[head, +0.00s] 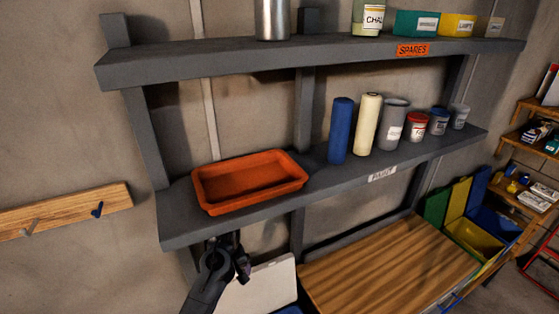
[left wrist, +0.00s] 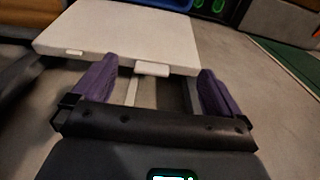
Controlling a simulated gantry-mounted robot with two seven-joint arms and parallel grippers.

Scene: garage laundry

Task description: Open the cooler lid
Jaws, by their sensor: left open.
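The cooler's white lid (head: 262,285) shows low in the head view, below the paint shelf, with a bit of blue body (head: 289,310) under it. In the left wrist view the lid (left wrist: 120,30) is a pale slab with a small white tab (left wrist: 153,69) on its near edge. My left gripper (head: 240,270) is at the lid's left side in the head view. In the left wrist view its purple fingers (left wrist: 155,90) are spread, with the tab just beyond and between them; nothing is held. Most of the cooler body is hidden. My right gripper is not in view.
A grey shelf (head: 225,222) overhangs close above my left gripper, carrying an orange tray (head: 250,180), rolls and cans. A wooden-topped surface (head: 390,265) stands right of the cooler. A peg rail (head: 65,212) is on the left wall.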

